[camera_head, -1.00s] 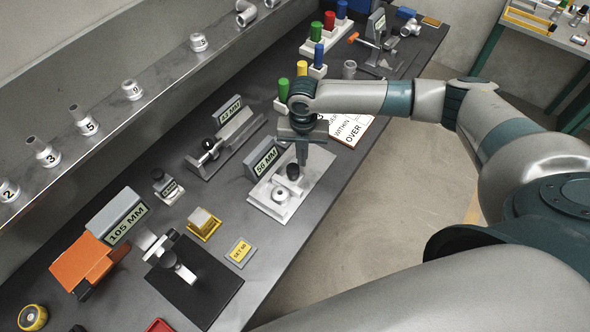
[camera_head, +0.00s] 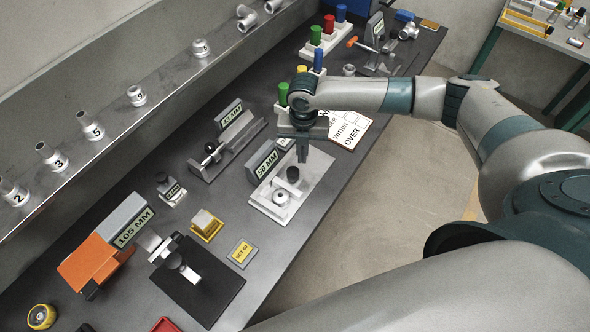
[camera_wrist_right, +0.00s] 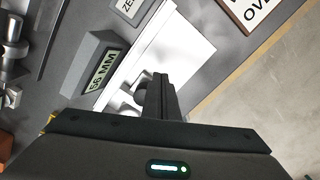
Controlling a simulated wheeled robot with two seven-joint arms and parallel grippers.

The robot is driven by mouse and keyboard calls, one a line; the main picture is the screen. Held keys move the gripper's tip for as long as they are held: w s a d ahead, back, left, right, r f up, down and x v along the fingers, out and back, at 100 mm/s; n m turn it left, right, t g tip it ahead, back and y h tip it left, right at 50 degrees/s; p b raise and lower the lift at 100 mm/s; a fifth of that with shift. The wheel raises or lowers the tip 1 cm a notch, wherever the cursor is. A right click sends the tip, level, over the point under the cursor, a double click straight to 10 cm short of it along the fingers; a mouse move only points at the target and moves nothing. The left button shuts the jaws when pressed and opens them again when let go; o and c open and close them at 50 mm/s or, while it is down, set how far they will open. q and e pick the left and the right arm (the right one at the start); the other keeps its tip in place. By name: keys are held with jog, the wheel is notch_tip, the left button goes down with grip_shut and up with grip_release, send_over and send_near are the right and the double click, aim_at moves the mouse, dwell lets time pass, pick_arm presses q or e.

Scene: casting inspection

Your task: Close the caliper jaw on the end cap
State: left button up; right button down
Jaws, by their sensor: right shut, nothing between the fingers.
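The 56 MM caliper fixture has a white base plate (camera_head: 314,184) and a grey block with a 56 MM label (camera_head: 265,160). A black knob (camera_head: 293,175) stands on it, by the sliding jaw. A round silver piece, seemingly the end cap (camera_head: 281,197), sits at the near end of the plate. My right gripper (camera_head: 303,160) is shut and empty, pointing down just behind the knob. In the right wrist view the shut fingers (camera_wrist_right: 160,92) partly hide the knob (camera_wrist_right: 141,92). Whether they touch it is unclear. My left gripper is not in view.
Similar fixtures stand nearby, labelled 43 MM (camera_head: 230,115) and 105 MM (camera_head: 122,222). A yellow block holder (camera_head: 206,226) and a black plate (camera_head: 205,285) lie toward the front left. A sorting board (camera_head: 348,130) lies behind my right gripper. Numbered fittings line the shelf.

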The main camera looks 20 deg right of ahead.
notch_tip(320, 180, up, 4)
jog(key=p, duration=0.3)
dwell(0.7)
